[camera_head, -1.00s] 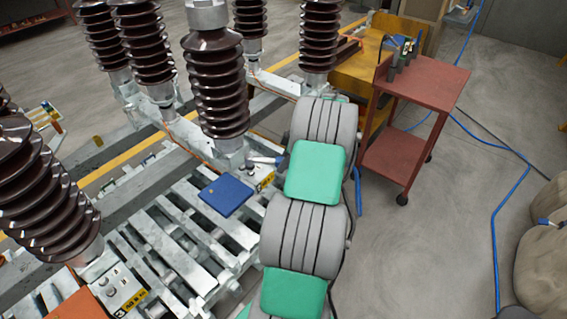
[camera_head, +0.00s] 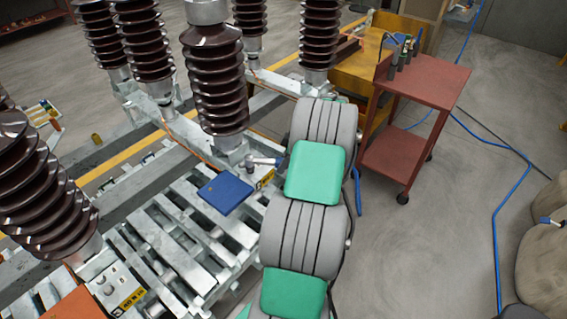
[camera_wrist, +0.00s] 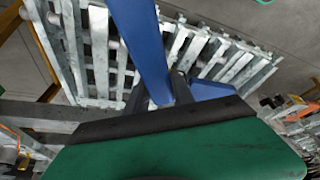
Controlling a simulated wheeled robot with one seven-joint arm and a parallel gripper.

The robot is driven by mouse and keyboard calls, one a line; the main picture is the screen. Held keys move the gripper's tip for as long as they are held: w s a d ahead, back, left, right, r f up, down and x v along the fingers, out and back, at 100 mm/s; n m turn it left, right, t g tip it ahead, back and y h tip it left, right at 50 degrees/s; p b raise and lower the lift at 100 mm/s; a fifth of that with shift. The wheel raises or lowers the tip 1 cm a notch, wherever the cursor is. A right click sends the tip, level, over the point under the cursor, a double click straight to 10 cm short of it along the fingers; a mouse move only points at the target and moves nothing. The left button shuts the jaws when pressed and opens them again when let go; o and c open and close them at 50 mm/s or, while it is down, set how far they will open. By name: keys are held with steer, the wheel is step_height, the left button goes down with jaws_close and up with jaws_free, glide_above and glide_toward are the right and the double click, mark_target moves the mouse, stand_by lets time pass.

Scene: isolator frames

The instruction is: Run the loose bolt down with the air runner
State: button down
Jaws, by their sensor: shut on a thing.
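My gripper (camera_wrist: 158,95) is shut on a blue-bodied tool (camera_wrist: 143,40), which looks like the air runner. The blue body passes between the two dark fingers in the wrist view. In the head view the tool's grey and blue end (camera_head: 262,161) shows just left of my arm, at the foot of the middle brown insulator (camera_head: 214,85), over a pale block with a yellow label. My arm hides the gripper there. I cannot make out the loose bolt, nor whether the tool touches it.
A blue flat pad (camera_head: 225,194) lies on the slatted grey metal frame (camera_head: 165,215). Tall brown insulators stand close around the tool. A red cart (camera_head: 435,80) with several upright items stands at the right. Blue hose runs over the open floor on the right.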

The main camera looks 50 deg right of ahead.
steer(key=shift+f+b, duration=0.6)
steer(key=shift+b, duration=0.45)
stand_by(2.4)
steer(key=shift+r+p, duration=2.2)
steer(key=shift+r, duration=1.35)
